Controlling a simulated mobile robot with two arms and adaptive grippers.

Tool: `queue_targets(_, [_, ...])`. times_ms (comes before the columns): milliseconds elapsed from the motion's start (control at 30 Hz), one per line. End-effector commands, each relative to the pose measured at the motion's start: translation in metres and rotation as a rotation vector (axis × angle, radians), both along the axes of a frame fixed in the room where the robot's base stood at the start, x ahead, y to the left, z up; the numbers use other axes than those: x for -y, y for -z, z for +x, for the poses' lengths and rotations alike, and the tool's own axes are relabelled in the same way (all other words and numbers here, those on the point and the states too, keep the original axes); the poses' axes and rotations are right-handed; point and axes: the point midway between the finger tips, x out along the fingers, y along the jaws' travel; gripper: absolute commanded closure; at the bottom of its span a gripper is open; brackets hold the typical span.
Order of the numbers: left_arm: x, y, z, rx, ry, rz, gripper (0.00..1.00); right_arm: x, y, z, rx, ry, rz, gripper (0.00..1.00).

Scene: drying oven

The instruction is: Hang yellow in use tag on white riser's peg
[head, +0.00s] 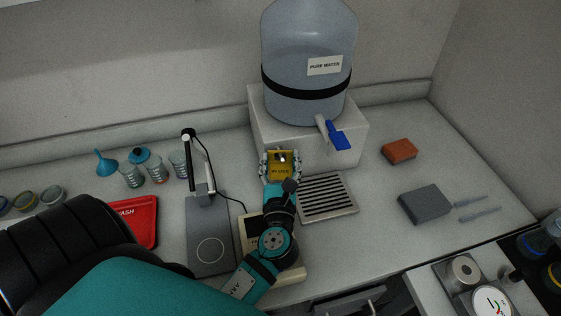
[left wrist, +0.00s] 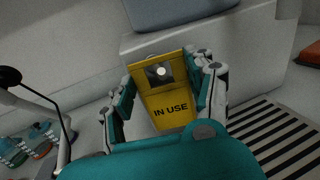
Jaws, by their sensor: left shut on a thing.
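The yellow IN USE tag (head: 283,170) is upright between the fingers of my left gripper (head: 281,166), in front of the white riser (head: 345,158). In the left wrist view the fingers grip the tag (left wrist: 168,112) at its two sides, with its lettering facing the camera. A dark opening shows in the tag's upper part. A pale round spot (left wrist: 161,71) shows in that opening and looks like the end of the riser's peg. I cannot tell whether the tag hangs on the peg or is only lined up before it. My right gripper is out of view.
The PURE WATER bottle (head: 308,55) with a blue tap (head: 338,136) stands on the riser. A slotted drain tray (head: 328,197) lies close right of my gripper. A stand with a lamp-like arm (head: 208,226) is at left. An orange sponge (head: 399,150) and grey block (head: 425,204) are farther right.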

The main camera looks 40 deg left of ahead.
Motion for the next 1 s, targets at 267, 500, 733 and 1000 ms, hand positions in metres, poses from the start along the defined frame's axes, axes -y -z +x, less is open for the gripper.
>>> queue_targets(267, [0.000,0.000,0.000,0.000,0.000,0.000,0.60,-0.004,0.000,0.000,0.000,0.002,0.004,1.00])
queue_targets(500, [0.000,0.000,0.000,0.000,0.000,0.000,0.19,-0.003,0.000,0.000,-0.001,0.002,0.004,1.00])
queue_targets(733, [0.000,0.000,0.000,0.000,0.000,0.000,0.18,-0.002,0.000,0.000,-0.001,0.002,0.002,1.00])
queue_targets(1000, [0.013,0.001,-0.020,-0.004,0.000,-0.001,0.18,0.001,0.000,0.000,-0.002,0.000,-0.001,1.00])
